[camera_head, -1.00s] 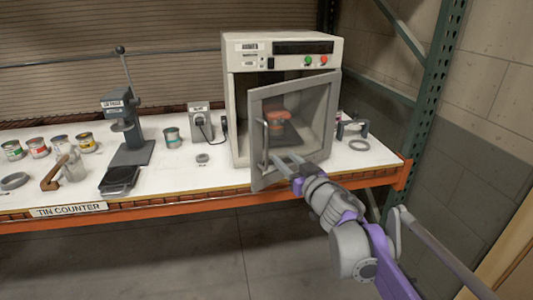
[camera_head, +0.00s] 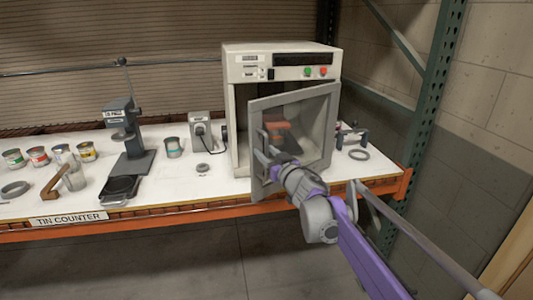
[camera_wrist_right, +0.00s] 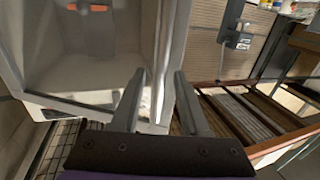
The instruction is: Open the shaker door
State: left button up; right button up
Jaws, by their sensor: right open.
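The shaker (camera_head: 236,66) is a cream cabinet on the counter. Its grey-framed door (camera_head: 328,110) with a clear pane stands partly open, swung out from the right side. The upright bar handle (camera_head: 264,143) is on the door's left side. My right gripper (camera_head: 262,153) is at the handle's lower part, its fingers partly hidden by the wrist. In the wrist view the right gripper (camera_wrist_right: 162,95) is open, with a grey upright bar of the door between or just beyond the fingers; contact cannot be told. An orange clamp part shows through the pane. My left gripper is not in view.
The white counter (camera_head: 220,188) has an orange front beam (camera_head: 150,221). Left of the shaker stand a grey press (camera_head: 125,135), a small grey box (camera_head: 199,125) and several paint tins. A green rack post (camera_head: 440,90) rises at right. The floor in front is clear.

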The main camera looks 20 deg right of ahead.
jog(key=shift+c, duration=0.3)
grip_shut()
dwell(1.1)
